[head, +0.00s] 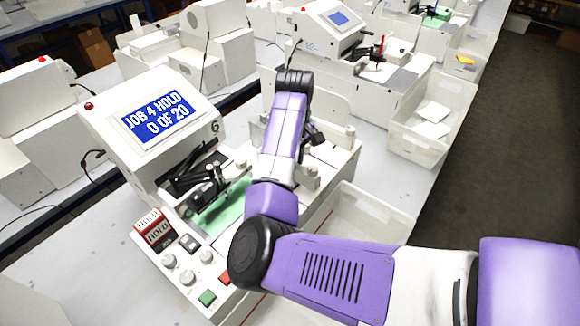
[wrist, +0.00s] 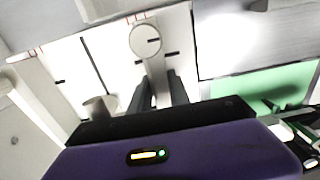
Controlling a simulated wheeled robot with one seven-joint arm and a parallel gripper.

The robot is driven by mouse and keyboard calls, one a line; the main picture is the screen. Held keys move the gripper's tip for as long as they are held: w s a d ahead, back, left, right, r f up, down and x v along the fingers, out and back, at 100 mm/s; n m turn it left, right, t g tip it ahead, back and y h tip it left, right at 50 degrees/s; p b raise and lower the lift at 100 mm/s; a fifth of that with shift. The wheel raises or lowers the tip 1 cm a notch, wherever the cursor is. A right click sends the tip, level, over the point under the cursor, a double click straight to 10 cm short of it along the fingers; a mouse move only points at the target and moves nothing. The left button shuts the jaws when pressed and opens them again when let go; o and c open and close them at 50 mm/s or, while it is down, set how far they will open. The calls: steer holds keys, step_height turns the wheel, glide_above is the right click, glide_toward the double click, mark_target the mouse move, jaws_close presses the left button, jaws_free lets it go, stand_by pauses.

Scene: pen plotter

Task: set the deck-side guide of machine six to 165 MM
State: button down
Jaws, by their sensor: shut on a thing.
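The machine (head: 140,150) in front of me has a blue screen (head: 158,114) reading "JOB 4 HOLD 0 OF 20". A mark like a 6 is on its casing. In the wrist view my gripper (wrist: 162,92) is shut around the pale upright piece below a round white knob (wrist: 146,40) with a dark line on its top. The knob stands on a white deck (wrist: 75,62) with black slots and small red marks. I cannot read a millimetre value. A second pale knob (wrist: 98,106) stands to the left, partly hidden by my gripper. My arm hides much of the deck in the head view.
A green sheet (wrist: 285,82) lies on the bed right of the deck. A red-and-white HOLD sign (head: 155,230), knobs and green and red buttons sit on the front panel. A clear bin (head: 372,212) stands to the right. Other machines stand behind.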

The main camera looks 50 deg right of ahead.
steer(key=c, duration=1.2)
jaws_free()
steer(key=shift+c, duration=0.2)
steer(key=shift+r, duration=0.1)
step_height(320, 180, up, 8)
steer(key=shift+f, duration=0.15)
